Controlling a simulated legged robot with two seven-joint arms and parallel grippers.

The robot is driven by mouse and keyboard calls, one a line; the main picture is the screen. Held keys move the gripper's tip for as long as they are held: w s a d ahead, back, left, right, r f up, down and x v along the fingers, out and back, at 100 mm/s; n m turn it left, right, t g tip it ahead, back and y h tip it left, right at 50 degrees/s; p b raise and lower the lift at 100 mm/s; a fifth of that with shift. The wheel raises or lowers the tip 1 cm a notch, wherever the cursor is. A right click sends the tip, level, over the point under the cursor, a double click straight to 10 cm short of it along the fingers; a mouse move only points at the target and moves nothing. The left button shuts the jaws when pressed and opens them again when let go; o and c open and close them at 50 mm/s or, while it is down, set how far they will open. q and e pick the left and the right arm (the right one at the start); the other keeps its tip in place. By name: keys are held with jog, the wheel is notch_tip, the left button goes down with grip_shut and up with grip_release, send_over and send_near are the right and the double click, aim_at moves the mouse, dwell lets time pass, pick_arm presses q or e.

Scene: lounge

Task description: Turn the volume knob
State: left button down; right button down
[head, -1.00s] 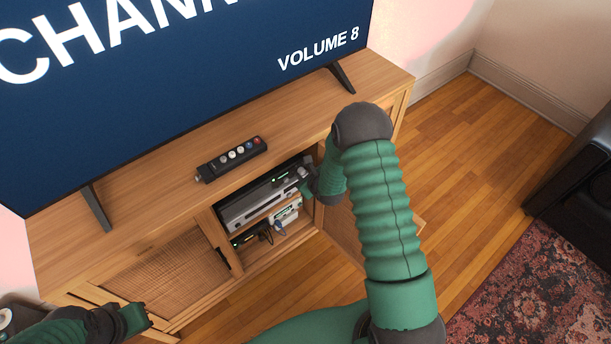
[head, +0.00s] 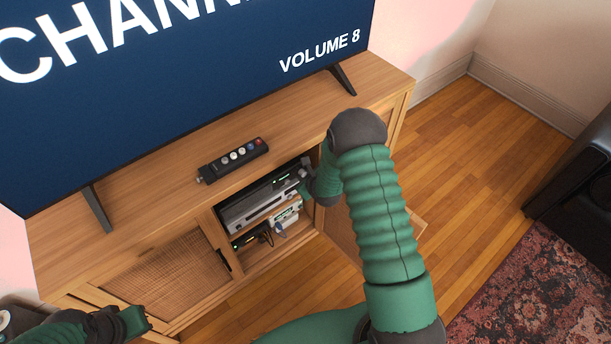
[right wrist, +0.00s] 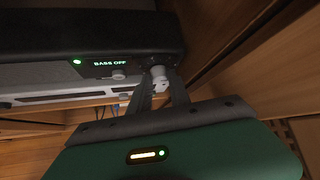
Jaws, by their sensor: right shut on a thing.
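A grey and black receiver (head: 262,204) sits on the upper shelf of the open cabinet bay. In the right wrist view the receiver (right wrist: 75,42) has a lit panel reading "BASS OFF" and a green light. A small pale round knob (right wrist: 160,75) sits at its front. My right gripper (right wrist: 163,88) is shut on this knob, with a finger on each side. In the head view my right gripper (head: 304,189) is at the receiver's right end, and the knob is hard to make out there. My left gripper (head: 143,320) is at the lower left, away from the receiver; its jaws are unclear.
The TV (head: 190,80) above reads "VOLUME 8". A black remote-like strip with coloured buttons (head: 233,160) lies on the cabinet top (head: 150,190). An open door (head: 345,230) stands right of the bay, close to my right arm. A lower shelf holds small devices and cables.

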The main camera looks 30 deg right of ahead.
aim_at(303, 176)
jog(key=shift+f, duration=0.1)
jog(key=f+n+t+h+b, duration=0.1)
jog(key=n+t+h+b, duration=0.1)
jog(key=b, duration=0.4)
jog(key=f+n+t+h+b, duration=0.1)
jog(key=n+t+h+b, duration=0.1)
jog(key=n+h+b, duration=0.2)
jog(key=a+f+n+t+h+b, duration=0.1)
jog(key=n+t+h+b, duration=0.2)
jog(key=b, duration=0.6)
jog(key=shift+a+f+n+h, duration=0.1)
jog(key=shift+n+h, duration=0.5)
jog(key=shift+n, duration=0.3)
jog(key=shift+n+t+b, duration=1.3)
jog(key=shift+n+b, duration=0.4)
jog(key=shift+n, duration=0.1)
